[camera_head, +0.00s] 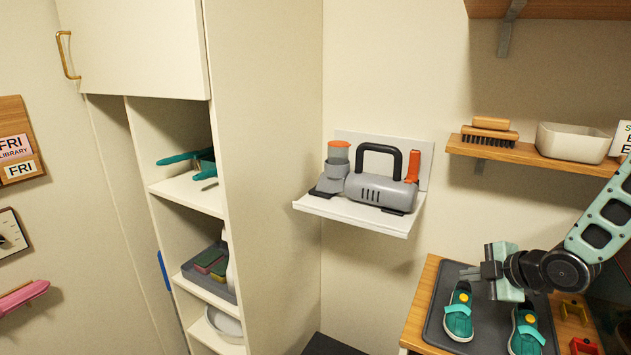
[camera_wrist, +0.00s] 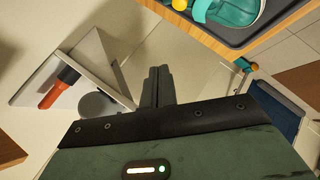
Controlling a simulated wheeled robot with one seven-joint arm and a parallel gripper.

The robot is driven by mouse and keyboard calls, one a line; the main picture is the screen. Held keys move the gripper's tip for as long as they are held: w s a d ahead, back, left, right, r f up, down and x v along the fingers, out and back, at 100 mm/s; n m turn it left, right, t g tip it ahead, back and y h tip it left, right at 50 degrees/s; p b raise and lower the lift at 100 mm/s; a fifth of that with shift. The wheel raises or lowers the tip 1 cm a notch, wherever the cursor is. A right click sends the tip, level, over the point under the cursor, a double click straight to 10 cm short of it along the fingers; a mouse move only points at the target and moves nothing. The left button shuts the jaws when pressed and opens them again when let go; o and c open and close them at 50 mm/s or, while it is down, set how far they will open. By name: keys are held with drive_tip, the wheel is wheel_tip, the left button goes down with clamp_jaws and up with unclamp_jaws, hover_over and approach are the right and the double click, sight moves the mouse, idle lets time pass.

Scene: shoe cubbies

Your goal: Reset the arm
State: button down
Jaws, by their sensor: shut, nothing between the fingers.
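My arm comes in from the right edge of the head view. My gripper (camera_head: 468,272) is above the dark tray (camera_head: 432,318) on the wooden table, close to a pair of teal shoes with yellow dots. The left shoe (camera_head: 458,314) is just below the fingers, and the right shoe (camera_head: 526,330) is below the wrist. In the wrist view the fingers (camera_wrist: 158,86) are together with nothing between them. Part of a teal shoe (camera_wrist: 232,10) shows at the top of that view.
A wall shelf (camera_head: 360,215) holding a grey and orange machine (camera_head: 382,190) is left of my gripper. A wooden shelf (camera_head: 515,153) with a brush (camera_head: 489,132) and a white bin (camera_head: 574,142) is above. A white cabinet (camera_head: 265,170) stands at left. Red pieces (camera_head: 575,310) lie right of the shoes.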

drive_tip(key=s+a+r+m+g+h, duration=0.1)
drive_tip(key=s+a+r, duration=0.1)
drive_tip(key=a, duration=0.4)
drive_tip(key=s+a+r+m+g+h, duration=0.1)
drive_tip(key=s+a+r+m+g, duration=0.1)
drive_tip(key=a, duration=0.3)
drive_tip(key=s+a+r+m+g, duration=0.2)
drive_tip(key=s+a, duration=0.2)
drive_tip(key=s, duration=0.4)
drive_tip(key=s+a+r+m+g+h, duration=0.1)
drive_tip(key=s+a+r+m+g, duration=0.1)
drive_tip(key=s+a, duration=0.3)
drive_tip(key=s+a+r+m+g, duration=0.1)
drive_tip(key=s+a, duration=0.4)
drive_tip(key=s, duration=0.7)
wheel_tip(320, 180, up, 2)
drive_tip(key=shift+r+m+g+h, duration=0.15)
drive_tip(key=shift+m+g+h, duration=0.2)
drive_tip(key=shift+m, duration=0.35)
